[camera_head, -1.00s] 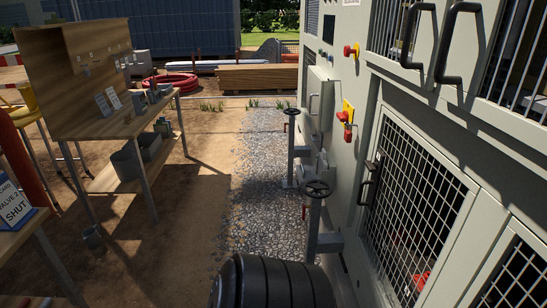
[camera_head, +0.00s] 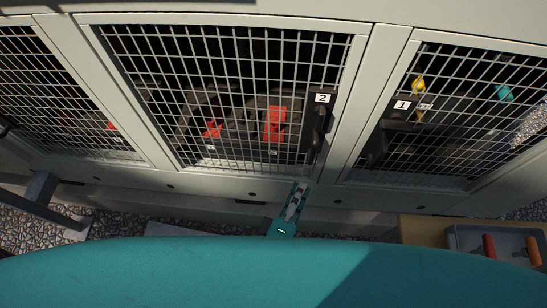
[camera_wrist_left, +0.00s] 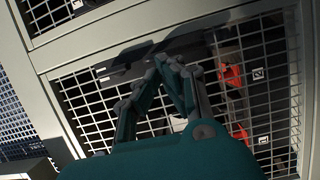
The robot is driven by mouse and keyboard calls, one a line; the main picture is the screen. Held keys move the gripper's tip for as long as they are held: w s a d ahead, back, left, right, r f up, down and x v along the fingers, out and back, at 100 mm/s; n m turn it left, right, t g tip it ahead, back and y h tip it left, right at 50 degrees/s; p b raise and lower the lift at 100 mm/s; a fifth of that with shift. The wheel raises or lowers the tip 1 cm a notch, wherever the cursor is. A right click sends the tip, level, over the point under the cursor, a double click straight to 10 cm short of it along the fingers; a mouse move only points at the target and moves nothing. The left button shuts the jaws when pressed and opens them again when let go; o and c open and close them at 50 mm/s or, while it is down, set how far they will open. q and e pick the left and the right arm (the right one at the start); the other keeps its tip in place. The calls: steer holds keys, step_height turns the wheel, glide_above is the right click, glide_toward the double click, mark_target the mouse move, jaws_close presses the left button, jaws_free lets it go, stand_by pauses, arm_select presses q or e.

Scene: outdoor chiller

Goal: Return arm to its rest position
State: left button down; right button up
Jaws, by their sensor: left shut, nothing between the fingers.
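My left gripper (camera_head: 298,201) is teal and grey. In the head view it is in front of the lower edge of the chiller's middle mesh door (camera_head: 225,171), near the post beside the label 2. In the left wrist view the gripper (camera_wrist_left: 172,64) has its fingertips together in front of a mesh panel (camera_wrist_left: 100,112), with nothing between them. I cannot tell whether it touches the panel. A large teal part of my own body fills the bottom of the head view. My right gripper is not in view.
Red parts (camera_head: 276,124) show behind the middle mesh. A label 1 (camera_head: 402,106) and a yellow part (camera_head: 418,86) are behind the right mesh. A grey tray (camera_head: 466,232) with red and orange handled items stands at lower right. Gravel (camera_head: 120,229) lies below the cabinet.

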arm_select(q)
steer(key=shift+v, duration=1.55)
steer(key=shift+d+f, duration=0.1)
steer(key=s+a+f+m+g+y, duration=0.1)
steer(key=s+a+f+m+g, duration=0.15)
steer(key=f, duration=0.65)
steer(key=s+a+f+m+g, duration=0.1)
steer(key=a+f+m+g, duration=0.2)
steer(key=f, duration=0.6)
steer(key=s+a+f+m+g+y, duration=0.1)
steer(key=a+f+m+g, duration=0.2)
steer(key=f, duration=0.6)
steer(key=s+a+f+m+g+y, duration=0.5)
steer(key=s+a+f+m+g, duration=0.2)
steer(key=s+a+f, duration=0.9)
steer(key=s+a, duration=0.1)
steer(key=a, duration=0.2)
steer(key=shift+s+f, duration=0.15)
